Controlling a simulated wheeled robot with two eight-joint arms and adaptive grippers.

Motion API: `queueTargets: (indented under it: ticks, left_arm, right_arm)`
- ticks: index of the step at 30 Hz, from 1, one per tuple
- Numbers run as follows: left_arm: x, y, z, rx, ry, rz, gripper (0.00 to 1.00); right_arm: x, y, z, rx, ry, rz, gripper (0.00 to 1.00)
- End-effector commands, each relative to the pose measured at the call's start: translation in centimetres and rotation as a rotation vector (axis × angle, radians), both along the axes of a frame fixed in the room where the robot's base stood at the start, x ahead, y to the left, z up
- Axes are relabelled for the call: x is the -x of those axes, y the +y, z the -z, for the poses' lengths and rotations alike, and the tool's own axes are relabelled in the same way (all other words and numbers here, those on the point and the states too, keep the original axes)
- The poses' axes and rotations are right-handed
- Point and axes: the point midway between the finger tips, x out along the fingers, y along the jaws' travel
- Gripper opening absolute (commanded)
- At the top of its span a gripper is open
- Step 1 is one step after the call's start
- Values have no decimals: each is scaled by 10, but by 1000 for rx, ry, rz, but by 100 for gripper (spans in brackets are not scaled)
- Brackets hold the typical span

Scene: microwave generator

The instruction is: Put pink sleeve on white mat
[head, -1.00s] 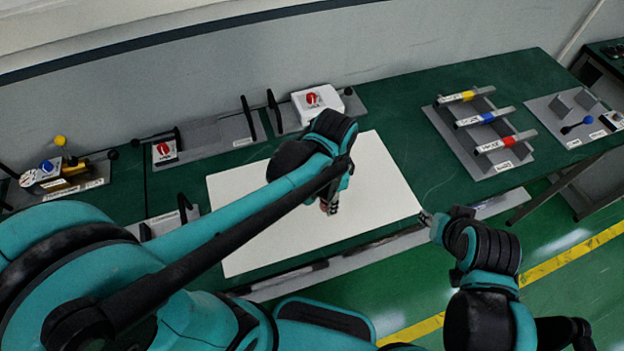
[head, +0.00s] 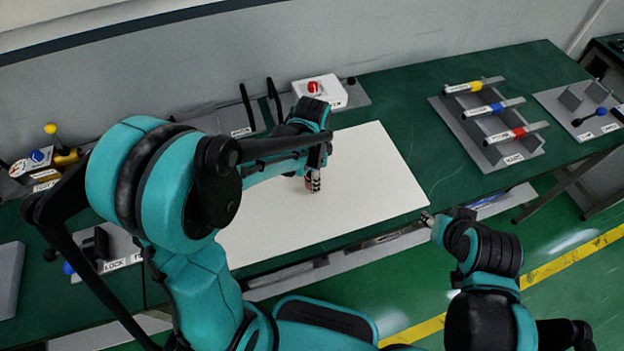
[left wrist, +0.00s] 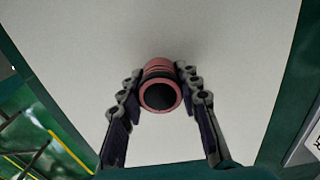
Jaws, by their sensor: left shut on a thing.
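The pink sleeve (left wrist: 158,88) is a short ribbed hollow cylinder. In the left wrist view it is between the two fingers of my left gripper (left wrist: 160,95), which is shut on it. In the head view my left gripper (head: 314,183) points down over the white mat (head: 375,185), and the sleeve is mostly hidden by the fingers. The mat also fills most of the left wrist view (left wrist: 225,40). I cannot tell whether the sleeve touches the mat. My right gripper (head: 428,219) is off the mat's right front corner; its jaws are too small to read.
A rack with yellow, blue and red-banded rods (head: 490,125) stands right of the mat. A white box with a red mark (head: 318,91) stands behind it. Black upright posts (head: 247,105) stand at the back. The right half of the mat is clear.

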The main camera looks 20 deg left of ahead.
Motion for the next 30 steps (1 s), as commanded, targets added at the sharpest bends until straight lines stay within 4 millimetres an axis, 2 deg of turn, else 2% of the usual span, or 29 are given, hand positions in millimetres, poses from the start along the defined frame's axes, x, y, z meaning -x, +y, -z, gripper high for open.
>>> queueTargets:
  ticks: [8,9,11,12,23,26,30]
  left_arm:
    - [0,0,2,0,0,0,3]
    - [0,0,3,0,0,0,35]
    - [0,0,2,0,0,0,51]
    - [0,0,2,0,0,0,53]
    - [0,0,-4,0,0,0,53]
    - [1,0,-18,0,0,0,53]
    - [1,0,-50,0,0,0,53]
  right_arm:
    - [0,0,2,0,0,0,37]
    - [0,0,3,0,0,0,37]
    - [0,0,2,0,0,0,37]
    - [0,0,2,0,0,0,37]
    - [0,0,-3,0,0,0,37]
    - [0,0,-8,0,0,0,37]
    - [0,0,-20,0,0,0,37]
